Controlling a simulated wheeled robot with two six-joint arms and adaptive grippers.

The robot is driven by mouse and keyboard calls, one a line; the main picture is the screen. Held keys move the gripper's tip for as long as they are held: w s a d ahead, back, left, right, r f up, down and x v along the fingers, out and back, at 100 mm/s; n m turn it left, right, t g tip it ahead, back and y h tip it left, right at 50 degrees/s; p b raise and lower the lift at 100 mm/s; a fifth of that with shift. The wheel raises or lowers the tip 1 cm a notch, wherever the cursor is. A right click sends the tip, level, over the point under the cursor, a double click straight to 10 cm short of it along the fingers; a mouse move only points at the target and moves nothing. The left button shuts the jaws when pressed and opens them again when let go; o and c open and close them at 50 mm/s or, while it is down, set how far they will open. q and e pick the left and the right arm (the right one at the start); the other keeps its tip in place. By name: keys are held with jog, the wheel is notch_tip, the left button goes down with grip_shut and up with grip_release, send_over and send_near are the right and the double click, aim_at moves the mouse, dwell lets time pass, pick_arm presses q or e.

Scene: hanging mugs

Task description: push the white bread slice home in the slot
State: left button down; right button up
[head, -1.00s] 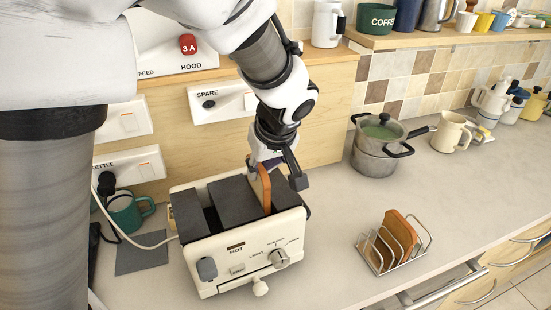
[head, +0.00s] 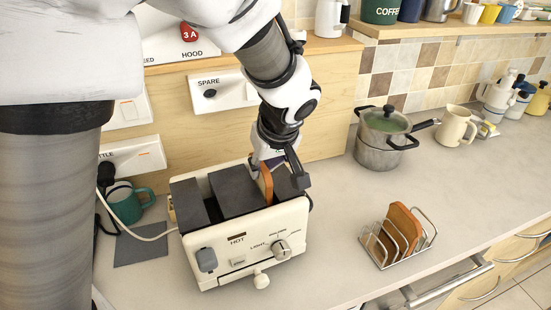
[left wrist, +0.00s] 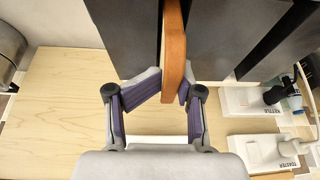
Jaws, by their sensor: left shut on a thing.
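The bread slice (head: 267,187) stands on edge in the right slot of the cream toaster (head: 250,255), with its upper part above the dark top. Only its brown crust edge and part of a side show, and its lower part is hidden in the slot. My left gripper (head: 277,165) is over the back of that slot, shut on the slice. In the left wrist view the slice (left wrist: 174,50) passes between the two purple-padded fingers of the gripper (left wrist: 170,92). The toaster's left slot looks empty. My right gripper is not in view.
A wire rack (head: 398,240) with a brown slice stands on the counter to the right. A lidded pot (head: 380,150) and a cream mug (head: 455,125) are farther back. A teal mug (head: 125,205) and a white cable are left of the toaster. The counter between toaster and rack is clear.

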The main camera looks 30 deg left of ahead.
pick_arm(q)
jog(key=shift+f+b, duration=0.55)
jog(key=shift+f, duration=0.15)
jog(key=c, duration=0.5)
grip_release()
jog(key=shift+r, duration=0.1)
